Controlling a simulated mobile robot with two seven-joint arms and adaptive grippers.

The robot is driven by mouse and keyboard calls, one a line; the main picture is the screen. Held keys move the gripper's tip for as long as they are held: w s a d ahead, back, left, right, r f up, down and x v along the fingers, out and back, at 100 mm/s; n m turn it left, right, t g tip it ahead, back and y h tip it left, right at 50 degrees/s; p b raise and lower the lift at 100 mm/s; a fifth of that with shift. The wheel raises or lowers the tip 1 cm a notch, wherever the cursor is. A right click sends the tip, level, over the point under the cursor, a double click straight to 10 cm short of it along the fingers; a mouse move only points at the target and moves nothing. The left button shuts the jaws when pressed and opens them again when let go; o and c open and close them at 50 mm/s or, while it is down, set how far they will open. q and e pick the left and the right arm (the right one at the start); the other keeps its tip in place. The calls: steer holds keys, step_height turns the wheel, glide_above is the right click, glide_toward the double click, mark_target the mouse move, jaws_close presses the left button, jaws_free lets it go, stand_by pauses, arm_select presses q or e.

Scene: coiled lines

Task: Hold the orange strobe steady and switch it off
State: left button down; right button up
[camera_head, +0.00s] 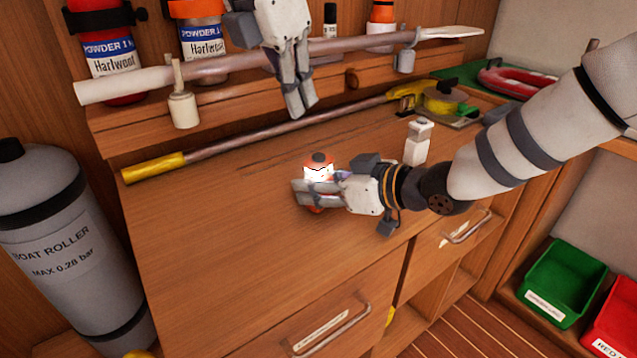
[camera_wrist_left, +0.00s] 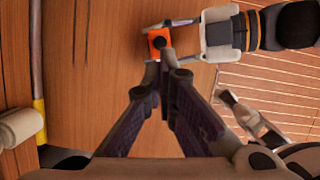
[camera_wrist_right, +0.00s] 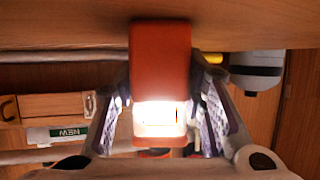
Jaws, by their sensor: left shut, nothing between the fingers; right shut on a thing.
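The orange strobe (camera_head: 318,160) stands on the wooden worktop, with a dark round button on top and a brightly glowing band. My right gripper (camera_head: 315,192) is shut on it from the right side. In the right wrist view the strobe (camera_wrist_right: 160,55) sits between the two fingers, its band lit white. My left gripper (camera_head: 302,112) is shut and empty, above and behind the strobe, pointing down. In the left wrist view the strobe's orange top (camera_wrist_left: 155,34) and dark button show just beyond the closed fingertips (camera_wrist_left: 167,60).
A yellow-ended pole (camera_head: 240,138) lies along the back of the worktop. A white bottle-like object (camera_head: 417,143) stands right of the strobe, close to my right arm. A shelf behind holds several containers and a paddle-like pole (camera_head: 350,43). The worktop's front left is clear.

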mark_target(319, 157)
arm_select(q)
steer(key=w+f+m+t, duration=0.1)
steer(key=f+m+t, duration=0.1)
steer(key=m, duration=0.4)
steer(key=w+d+f+m+t, duration=0.1)
steer(key=f+m+t, duration=0.1)
steer(key=m, duration=0.5)
steer(key=d+f+m+t, duration=0.1)
steer(key=f+m+t, duration=0.1)
steer(key=m, duration=0.5)
steer(key=shift+w+f+y, duration=0.4)
steer(key=shift+f, duration=0.05)
stand_by(0.3)
